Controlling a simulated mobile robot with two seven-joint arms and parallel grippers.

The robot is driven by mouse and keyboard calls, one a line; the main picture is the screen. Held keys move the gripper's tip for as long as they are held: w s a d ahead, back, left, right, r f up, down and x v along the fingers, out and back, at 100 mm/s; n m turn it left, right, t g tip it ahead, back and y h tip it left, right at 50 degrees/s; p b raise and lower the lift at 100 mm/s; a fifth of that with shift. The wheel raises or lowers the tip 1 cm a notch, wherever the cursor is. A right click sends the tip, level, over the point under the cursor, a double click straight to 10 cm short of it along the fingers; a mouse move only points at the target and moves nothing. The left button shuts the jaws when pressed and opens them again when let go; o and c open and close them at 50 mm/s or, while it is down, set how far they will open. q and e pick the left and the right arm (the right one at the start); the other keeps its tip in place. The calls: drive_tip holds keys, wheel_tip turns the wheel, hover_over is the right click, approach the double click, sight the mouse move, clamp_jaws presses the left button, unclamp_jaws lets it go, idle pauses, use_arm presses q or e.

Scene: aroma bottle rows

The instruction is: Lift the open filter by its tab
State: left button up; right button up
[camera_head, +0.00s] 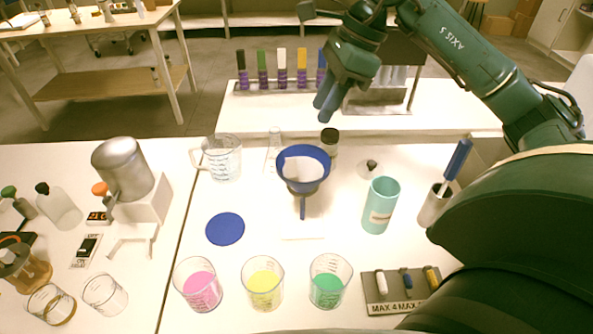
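A blue funnel (321,183) stands upright near the middle of the white table. A white open filter (300,168) sits in its mouth. Its tab cannot be made out at this size. My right gripper (326,108) has blue fingers that point down and to the left, above and behind the funnel, apart from the filter. Its fingers overlap closely in this view, so its opening cannot be judged, and nothing shows held in it. My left gripper is out of view.
A dark-capped jar (329,141) stands just behind the funnel, and a clear jug (221,160) to its left. A teal cup (380,205) stands to the right. Beakers of pink (201,292), yellow (264,289) and green (327,289) liquid line the front. A blue disc (225,229) lies front left.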

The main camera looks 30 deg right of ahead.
approach(299, 170)
drive_tip(key=shift+w+a+f, duration=0.4)
drive_tip(key=shift+w+a, duration=0.15)
drive_tip(key=shift+a, duration=0.1)
drive_tip(key=shift+s+p+x, duration=0.1)
drive_tip(key=shift+p+x, duration=0.25)
drive_tip(key=shift+x, duration=1)
drive_tip(key=shift+s+p+x, duration=0.15)
drive_tip(key=shift+p+x, duration=0.2)
drive_tip(key=shift+x, duration=1)
drive_tip(key=shift+a, duration=0.15)
drive_tip(key=shift+c, duration=0.3)
clamp_jaws()
